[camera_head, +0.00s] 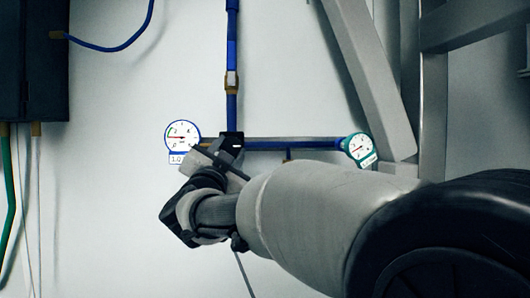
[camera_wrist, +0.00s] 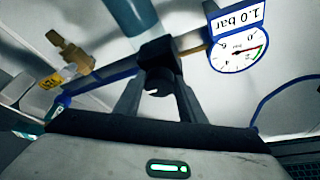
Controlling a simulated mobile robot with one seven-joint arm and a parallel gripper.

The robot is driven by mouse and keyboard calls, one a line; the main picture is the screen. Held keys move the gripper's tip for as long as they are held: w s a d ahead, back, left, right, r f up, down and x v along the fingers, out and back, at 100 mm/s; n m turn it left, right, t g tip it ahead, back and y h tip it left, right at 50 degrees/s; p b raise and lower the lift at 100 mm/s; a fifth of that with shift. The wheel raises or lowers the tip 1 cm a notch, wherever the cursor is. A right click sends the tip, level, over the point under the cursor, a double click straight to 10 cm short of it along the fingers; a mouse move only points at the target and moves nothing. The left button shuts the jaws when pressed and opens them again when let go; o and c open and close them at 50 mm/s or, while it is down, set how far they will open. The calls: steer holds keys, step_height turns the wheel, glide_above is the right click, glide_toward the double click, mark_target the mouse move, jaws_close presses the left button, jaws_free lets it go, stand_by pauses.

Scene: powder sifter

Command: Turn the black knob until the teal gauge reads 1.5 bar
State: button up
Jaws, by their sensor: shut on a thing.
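The black knob (camera_wrist: 158,80) sits on a black fitting of the blue pipe, between the two fingers of my gripper (camera_wrist: 159,92). My gripper is shut on the knob. In the head view my gripper (camera_head: 226,160) reaches the pipe junction from below, and the black fitting (camera_head: 232,139) shows just above it. The teal gauge (camera_head: 359,147) is on the right end of the pipe. Its needle points to the left, and its scale and label are too small to read. In the wrist view only a teal edge (camera_wrist: 57,104) shows at the left.
A blue-rimmed gauge (camera_head: 183,135) stands left of the knob; its label reads 1.0 bar in the wrist view (camera_wrist: 238,18). A brass fitting (camera_wrist: 70,52) is near the fingers. A grey slanted beam (camera_head: 368,75) is at upper right. A dark box (camera_head: 35,60) is at far left.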

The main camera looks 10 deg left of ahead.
steer(key=m+h, duration=0.1)
steer(key=m, duration=0.1)
steer(key=m+g+p, duration=0.1)
steer(key=m, duration=0.2)
steer(key=m+h+p, duration=0.1)
steer(key=m, duration=0.1)
steer(key=shift+a+r+m+g+h, duration=0.15)
steer(key=shift+r+m+g+h, duration=0.15)
steer(key=shift+g, duration=0.1)
steer(key=shift+m, duration=0.3)
steer(key=o, duration=1)
steer(key=shift+o, duration=0.2)
steer(key=shift+s, duration=0.15)
steer(key=v, duration=1.7)
steer(key=shift+s, duration=0.15)
steer(key=shift+a+r, duration=0.1)
steer(key=shift+r, duration=0.05)
